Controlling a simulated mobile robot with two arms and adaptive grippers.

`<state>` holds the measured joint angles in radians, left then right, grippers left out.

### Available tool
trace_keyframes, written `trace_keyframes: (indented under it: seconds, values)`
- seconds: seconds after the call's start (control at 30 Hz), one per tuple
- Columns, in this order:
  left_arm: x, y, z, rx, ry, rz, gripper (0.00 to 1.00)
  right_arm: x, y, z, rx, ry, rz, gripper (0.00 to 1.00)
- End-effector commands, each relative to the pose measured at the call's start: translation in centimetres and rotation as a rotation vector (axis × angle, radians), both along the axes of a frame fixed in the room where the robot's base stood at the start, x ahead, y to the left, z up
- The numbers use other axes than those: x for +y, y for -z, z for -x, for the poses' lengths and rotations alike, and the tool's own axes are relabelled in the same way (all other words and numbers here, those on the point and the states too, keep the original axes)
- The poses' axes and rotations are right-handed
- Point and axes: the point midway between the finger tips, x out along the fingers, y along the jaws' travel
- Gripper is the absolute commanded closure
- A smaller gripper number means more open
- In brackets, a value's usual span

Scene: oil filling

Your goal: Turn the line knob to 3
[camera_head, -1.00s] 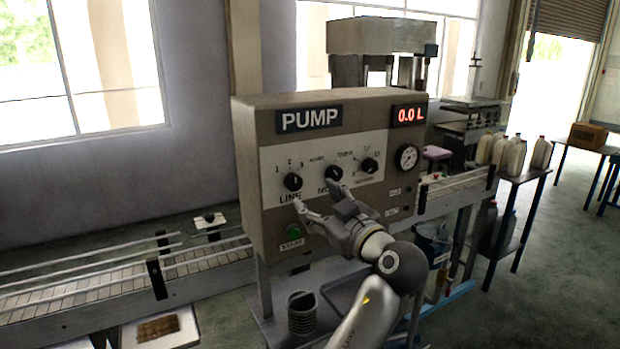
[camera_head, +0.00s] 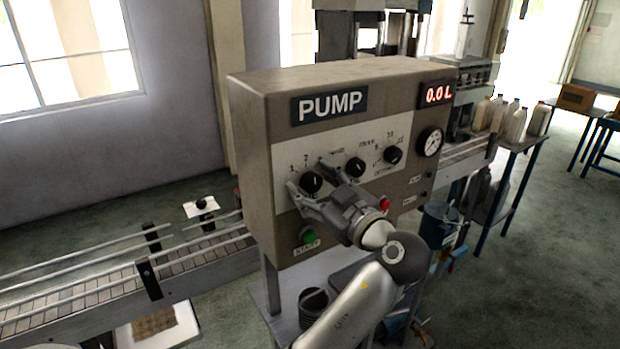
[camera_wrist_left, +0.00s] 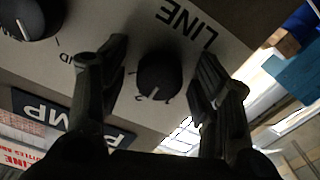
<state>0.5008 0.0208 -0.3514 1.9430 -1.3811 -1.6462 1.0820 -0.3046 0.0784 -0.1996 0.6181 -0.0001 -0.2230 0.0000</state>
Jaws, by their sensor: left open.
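The line knob (camera_head: 311,182) is a black round dial at the left of the pump panel's white plate (camera_head: 345,160). It also shows in the left wrist view (camera_wrist_left: 160,76), with the word LINE beside it and its pale mark toward the 2. My left gripper (camera_head: 308,174) is at the panel with its fingers spread to either side of the line knob. In the left wrist view the open fingers (camera_wrist_left: 158,80) stand apart from the knob, with gaps on both sides. The LINE label is hidden behind the gripper in the head view. My right gripper is not in view.
Two more black knobs, the middle one (camera_head: 355,167) and the right one (camera_head: 392,155), sit to the right on the panel. A green button (camera_head: 308,236) is below the line knob. A gauge (camera_head: 430,141) and a red 0.0 L display (camera_head: 438,95) are at right.

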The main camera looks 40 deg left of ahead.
Motion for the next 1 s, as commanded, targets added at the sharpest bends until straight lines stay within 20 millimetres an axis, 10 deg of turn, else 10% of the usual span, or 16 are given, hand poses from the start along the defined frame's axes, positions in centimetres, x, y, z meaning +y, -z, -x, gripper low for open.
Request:
trace_keyframes:
  seconds: [0.2,0.57,1.0]
  values:
    - [0.0,0.0,0.0,0.000,0.000,0.000,0.43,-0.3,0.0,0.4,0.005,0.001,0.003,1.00]
    - [0.0,0.0,0.0,0.000,0.000,0.000,0.88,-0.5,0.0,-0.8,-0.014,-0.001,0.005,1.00]
    - [0.0,0.2,0.0,0.108,0.001,-0.043,0.88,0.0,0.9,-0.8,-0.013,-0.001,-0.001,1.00]
